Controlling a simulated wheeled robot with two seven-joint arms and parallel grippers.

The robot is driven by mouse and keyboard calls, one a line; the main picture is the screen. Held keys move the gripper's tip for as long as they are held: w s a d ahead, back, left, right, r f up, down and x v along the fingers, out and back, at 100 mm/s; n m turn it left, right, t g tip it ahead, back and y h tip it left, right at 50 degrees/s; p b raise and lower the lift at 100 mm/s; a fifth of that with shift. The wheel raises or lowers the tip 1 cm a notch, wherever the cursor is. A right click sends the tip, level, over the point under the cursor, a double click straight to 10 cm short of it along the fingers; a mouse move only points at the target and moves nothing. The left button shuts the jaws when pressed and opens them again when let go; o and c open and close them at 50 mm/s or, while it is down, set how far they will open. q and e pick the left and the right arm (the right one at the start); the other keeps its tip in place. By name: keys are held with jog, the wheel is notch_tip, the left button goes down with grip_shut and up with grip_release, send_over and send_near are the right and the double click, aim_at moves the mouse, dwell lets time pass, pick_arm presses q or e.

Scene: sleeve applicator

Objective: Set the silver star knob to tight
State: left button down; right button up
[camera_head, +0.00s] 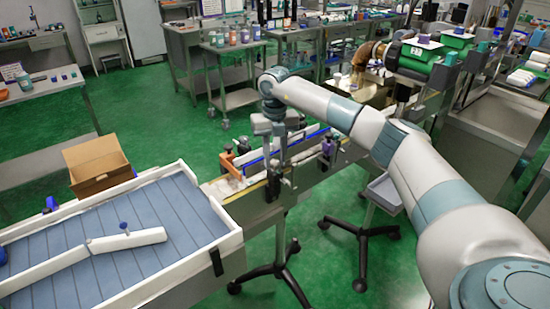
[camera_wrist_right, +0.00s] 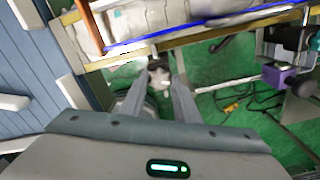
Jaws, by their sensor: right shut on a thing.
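My right gripper (camera_head: 274,168) reaches down to the near side rail of the conveyor (camera_head: 250,205). In the right wrist view my gripper (camera_wrist_right: 160,88) has its two fingers close together around a small silver-grey knob (camera_wrist_right: 160,77), beside the rail edge. The knob's star shape is only partly visible between the fingertips, and its tightness cannot be read. In the head view the fingers and a dark bracket hide the knob. My left gripper is in neither view.
A blue-slatted table with white rims (camera_head: 120,240) stands at the left, with an open cardboard box (camera_head: 97,165) behind it. Black stands on casters (camera_head: 360,232) are under the conveyor. A purple block (camera_wrist_right: 278,76) sits right of the fingers in the wrist view.

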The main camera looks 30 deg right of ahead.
jog(key=shift+r+m, duration=0.15)
jog(key=shift+m, duration=1.75)
jog(key=m, duration=0.3)
jog(key=shift+m, duration=0.3)
jog(key=m, duration=0.2)
jog(key=shift+m+p, duration=0.3)
jog(key=shift+p, duration=0.1)
jog(key=shift+m, duration=1)
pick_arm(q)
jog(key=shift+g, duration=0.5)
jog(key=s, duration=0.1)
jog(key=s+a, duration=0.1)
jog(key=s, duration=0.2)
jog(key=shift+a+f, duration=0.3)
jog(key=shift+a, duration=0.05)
pick_arm(e)
jog(key=shift+m, duration=0.6)
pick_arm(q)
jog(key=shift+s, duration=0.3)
